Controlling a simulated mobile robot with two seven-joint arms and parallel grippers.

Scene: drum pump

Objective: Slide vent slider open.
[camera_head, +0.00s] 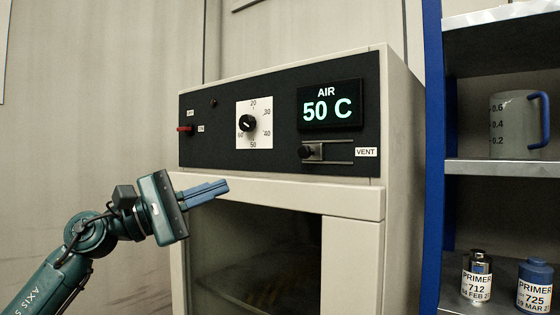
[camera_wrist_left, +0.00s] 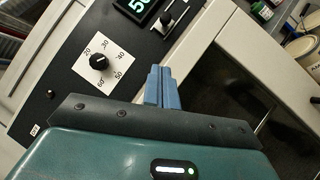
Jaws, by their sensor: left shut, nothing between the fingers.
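The vent slider (camera_head: 306,152) is a dark knob on a slotted track labelled VENT, below the display on the oven's black panel. The knob sits at the left end of the track. It also shows in the left wrist view (camera_wrist_left: 167,19), near the top. My left gripper (camera_head: 226,186) is in front of the oven, below and left of the slider and apart from it. Its blue fingers (camera_wrist_left: 163,75) are shut with nothing between them. My right gripper is in neither view.
The panel also holds a dial (camera_head: 247,123), a red switch (camera_head: 185,129) and a display (camera_head: 331,104) reading AIR 50 C. Below is the oven door (camera_head: 355,250) with a dark window. A blue-framed shelf (camera_head: 500,168) with a jug (camera_head: 515,125) and primer cans stands at the right.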

